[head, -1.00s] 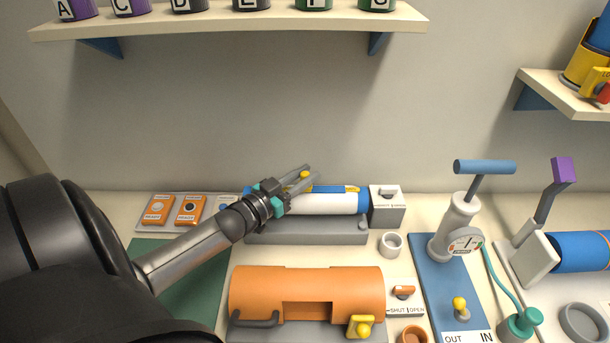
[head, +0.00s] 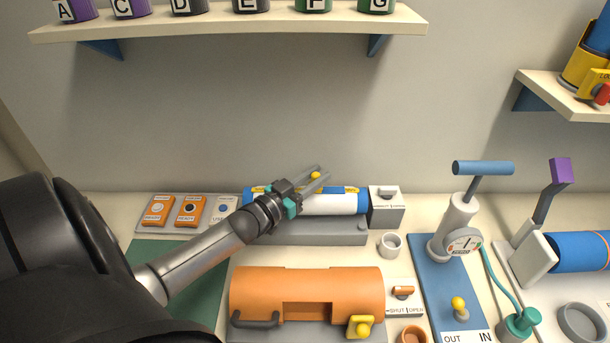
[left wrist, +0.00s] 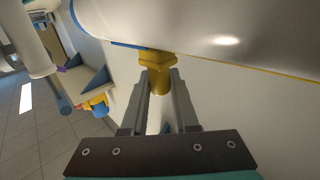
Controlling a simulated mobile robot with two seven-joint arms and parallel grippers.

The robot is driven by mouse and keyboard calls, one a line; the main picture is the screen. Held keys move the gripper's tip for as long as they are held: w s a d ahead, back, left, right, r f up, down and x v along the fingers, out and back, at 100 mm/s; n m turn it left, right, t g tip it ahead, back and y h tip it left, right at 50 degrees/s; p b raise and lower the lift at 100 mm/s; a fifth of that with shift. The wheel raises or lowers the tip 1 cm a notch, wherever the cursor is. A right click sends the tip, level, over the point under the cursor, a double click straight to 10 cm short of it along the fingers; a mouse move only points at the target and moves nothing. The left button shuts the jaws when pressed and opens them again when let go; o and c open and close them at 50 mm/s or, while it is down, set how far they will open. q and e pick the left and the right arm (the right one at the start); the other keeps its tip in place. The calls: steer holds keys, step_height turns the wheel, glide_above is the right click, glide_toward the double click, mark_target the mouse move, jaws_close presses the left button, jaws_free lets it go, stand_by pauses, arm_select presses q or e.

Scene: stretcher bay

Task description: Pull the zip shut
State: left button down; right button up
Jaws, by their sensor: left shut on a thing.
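A white roll with blue ends (head: 335,205) lies on a grey stand (head: 300,236) against the back wall. A yellow and blue zip strip (head: 262,190) runs along its upper back side. My left gripper (head: 316,177) reaches over the roll and is shut on the yellow zip pull (head: 315,175), right of the roll's middle. In the left wrist view the yellow pull (left wrist: 160,78) sits between the two fingers, beside the pale roll (left wrist: 210,25). My arm hides part of the strip. My right gripper is not in view.
A grey box (head: 386,208) stands at the roll's right end and a small white cup (head: 389,244) in front of it. An orange cylinder cover (head: 260,290) lies nearer. A hand pump (head: 457,225) stands to the right. A shelf (head: 230,25) hangs above.

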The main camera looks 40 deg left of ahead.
mark_target(347, 188)
arm_select(q)
steer(key=w+d, duration=0.4)
steer(key=d, duration=0.1)
steer(key=shift+w+d, duration=0.25)
steer(key=shift+w, duration=0.05)
steer(key=shift+d, duration=0.15)
steer(key=c, duration=0.7)
jaws_free()
steer(key=shift+w+d, duration=0.1)
steer(key=shift+w, duration=0.05)
steer(key=shift+s+a, duration=0.2)
steer(key=shift+s, duration=1.7)
steer(key=shift+s+a, duration=0.2)
steer(key=shift+s, duration=1.7)
